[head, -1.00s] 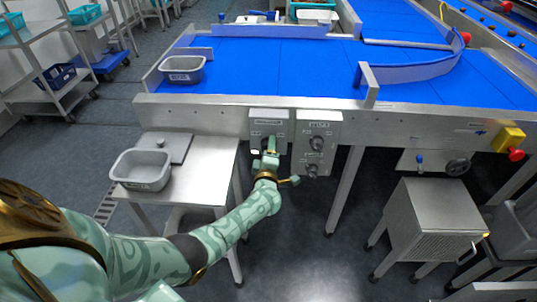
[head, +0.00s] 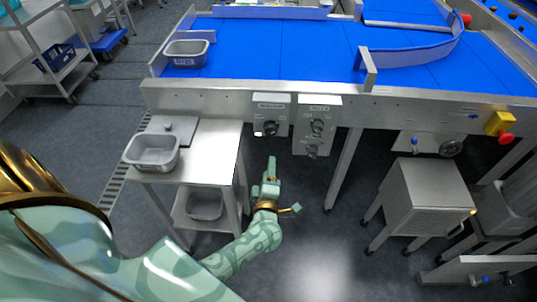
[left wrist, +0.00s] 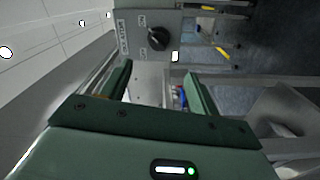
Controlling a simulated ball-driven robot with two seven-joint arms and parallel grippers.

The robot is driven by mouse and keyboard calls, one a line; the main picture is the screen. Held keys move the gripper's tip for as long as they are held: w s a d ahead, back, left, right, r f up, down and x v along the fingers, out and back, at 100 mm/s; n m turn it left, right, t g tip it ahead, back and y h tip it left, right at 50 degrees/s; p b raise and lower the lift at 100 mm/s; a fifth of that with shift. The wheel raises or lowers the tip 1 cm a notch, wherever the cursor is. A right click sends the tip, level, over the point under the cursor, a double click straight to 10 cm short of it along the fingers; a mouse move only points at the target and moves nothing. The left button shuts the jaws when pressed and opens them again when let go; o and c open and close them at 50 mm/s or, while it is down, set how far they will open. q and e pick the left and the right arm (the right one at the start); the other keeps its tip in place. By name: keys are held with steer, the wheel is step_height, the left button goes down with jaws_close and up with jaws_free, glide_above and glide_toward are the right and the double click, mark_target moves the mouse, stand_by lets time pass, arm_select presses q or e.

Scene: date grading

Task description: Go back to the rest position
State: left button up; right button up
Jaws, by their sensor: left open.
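My left gripper (head: 271,168) is in the head view, below the conveyor's front rail, beside the steel side table. It holds nothing that I can see. In the left wrist view its two fingers (left wrist: 156,85) stand apart with a gap between them. A grey control box (head: 271,114) with a dark knob (head: 270,128) is on the rail above the gripper, apart from it. The knob also shows in the left wrist view (left wrist: 158,39), beyond the fingers. My right gripper is not in either view.
A steel side table (head: 215,150) bears a grey tub (head: 152,152). Another grey tub (head: 186,53) sits on the blue belt (head: 290,45). A second control box (head: 317,125) is on the rail. A steel cabinet (head: 425,200) stands at right. The floor between is clear.

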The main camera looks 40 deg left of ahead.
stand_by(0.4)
arm_select(q)
steer(key=d+f+m+h, duration=0.6)
steer(key=d+f+m, duration=0.1)
steer(key=m, duration=0.3)
steer(key=s+d+f+m+g+h, duration=0.1)
steer(key=s+f+m+g+h, duration=0.1)
steer(key=s+f+m, duration=0.3)
steer(key=s+d+f+m+g+h, duration=0.2)
steer(key=s+f+g, duration=0.1)
steer(key=s+f, duration=0.25)
steer(key=s+a+f+m+g, duration=0.1)
steer(key=s+f+m+g, duration=0.2)
steer(key=s, duration=0.9)
steer(key=s+a+f+m+g, duration=0.2)
steer(key=s+f, duration=0.4)
steer(key=s, duration=0.7)
steer(key=s+a+f+m+g, duration=0.2)
steer(key=s+f+m+g, duration=0.1)
steer(key=s, duration=1)
steer(key=shift+a+f+m+g+y, duration=0.2)
steer(key=shift+f+m+g+y, duration=0.15)
steer(key=shift+f+g, duration=0.6)
steer(key=shift+w+r, duration=0.1)
steer(key=shift+r, duration=0.1)
